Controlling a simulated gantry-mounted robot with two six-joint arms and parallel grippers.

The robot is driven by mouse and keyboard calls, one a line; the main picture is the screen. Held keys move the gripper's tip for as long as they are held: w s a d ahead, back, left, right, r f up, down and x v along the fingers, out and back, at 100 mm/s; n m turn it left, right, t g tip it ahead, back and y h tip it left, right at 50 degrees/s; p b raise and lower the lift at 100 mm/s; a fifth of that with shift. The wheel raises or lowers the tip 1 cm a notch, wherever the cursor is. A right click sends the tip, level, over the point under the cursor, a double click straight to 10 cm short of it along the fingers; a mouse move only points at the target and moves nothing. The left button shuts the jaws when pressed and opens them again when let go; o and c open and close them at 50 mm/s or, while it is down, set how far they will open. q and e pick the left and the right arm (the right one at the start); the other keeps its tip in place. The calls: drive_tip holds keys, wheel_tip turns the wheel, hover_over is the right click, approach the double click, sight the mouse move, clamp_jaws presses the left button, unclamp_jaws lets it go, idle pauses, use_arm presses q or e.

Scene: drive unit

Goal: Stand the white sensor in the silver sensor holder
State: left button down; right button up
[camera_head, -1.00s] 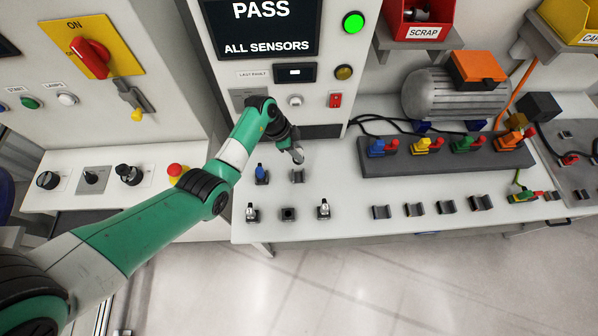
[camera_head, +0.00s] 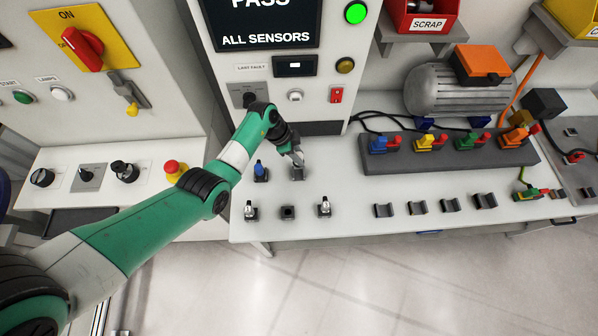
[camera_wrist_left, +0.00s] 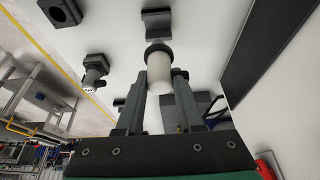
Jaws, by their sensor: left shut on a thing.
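My left gripper (camera_head: 299,160) is over the back left of the white bench, close above a small dark grey cradle (camera_head: 297,176). In the left wrist view its two fingers (camera_wrist_left: 160,90) are shut on the white sensor (camera_wrist_left: 159,83), a white cylinder with a dark collar at its far end. The cradle (camera_wrist_left: 157,22) shows just past that collar; whether they touch I cannot tell. An empty square holder with a round hole (camera_head: 288,213) stands in the front row, and shows in the wrist view (camera_wrist_left: 62,12). I cannot tell its metal colour. My right gripper is not in view.
A blue-topped sensor (camera_head: 261,172) stands left of the gripper. Two sensors stand in holders beside the empty one, left (camera_head: 250,211) and right (camera_head: 324,208). Several empty cradles (camera_head: 417,208) line the bench's front right. The tester cabinet (camera_head: 322,100) rises behind.

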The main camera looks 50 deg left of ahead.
use_arm(q)
drive_tip(key=shift+f+b, duration=1.05)
drive_tip(key=shift+f, duration=0.35)
drive_tip(key=shift+r+p, duration=0.1)
drive_tip(key=shift+p, duration=0.35)
drive_tip(key=shift+f, duration=0.3)
drive_tip(key=shift+f+b, duration=1.25)
drive_tip(key=shift+f, duration=0.4)
drive_tip(key=shift+c, duration=2.3)
unclamp_jaws()
